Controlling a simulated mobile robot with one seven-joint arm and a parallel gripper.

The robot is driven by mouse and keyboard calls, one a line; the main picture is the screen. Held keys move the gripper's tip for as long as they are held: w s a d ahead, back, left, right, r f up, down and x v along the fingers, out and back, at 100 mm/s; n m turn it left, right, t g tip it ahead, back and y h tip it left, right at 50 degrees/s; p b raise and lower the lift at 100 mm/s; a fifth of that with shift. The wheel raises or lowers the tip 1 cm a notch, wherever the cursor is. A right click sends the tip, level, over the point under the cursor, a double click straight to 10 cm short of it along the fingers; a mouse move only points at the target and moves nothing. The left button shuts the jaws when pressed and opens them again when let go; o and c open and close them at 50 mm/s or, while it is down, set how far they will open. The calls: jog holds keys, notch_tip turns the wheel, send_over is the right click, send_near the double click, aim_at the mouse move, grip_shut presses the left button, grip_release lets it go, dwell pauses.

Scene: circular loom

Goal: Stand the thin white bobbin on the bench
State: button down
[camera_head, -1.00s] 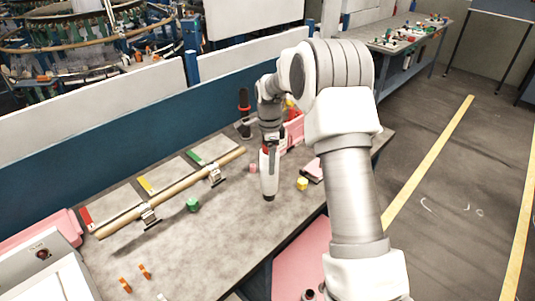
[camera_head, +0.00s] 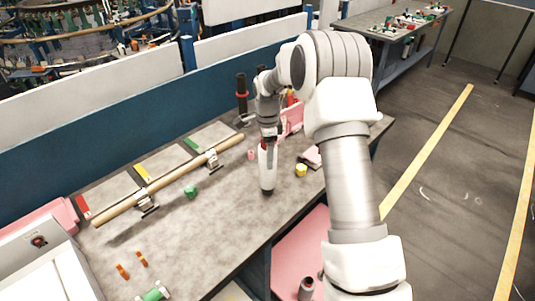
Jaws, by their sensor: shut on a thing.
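My gripper (camera_head: 268,140) points down over the bench and is shut on the upper part of the thin white bobbin (camera_head: 267,170). My wrist and fingers hide part of the bobbin's top.
A yellow piece (camera_head: 301,170) is right of the bobbin; a green piece (camera_head: 190,191) is left. A wooden rod (camera_head: 170,182) on brackets runs along the back left. A dark spindle (camera_head: 241,95) stands behind. The bench front is mostly clear.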

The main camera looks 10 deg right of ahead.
jog(key=shift+f+b, duration=0.35)
jog(key=shift+f, duration=0.15)
grip_release()
notch_tip(320, 180, up, 18)
jog(key=b, duration=0.1)
jog(key=shift+f, duration=0.25)
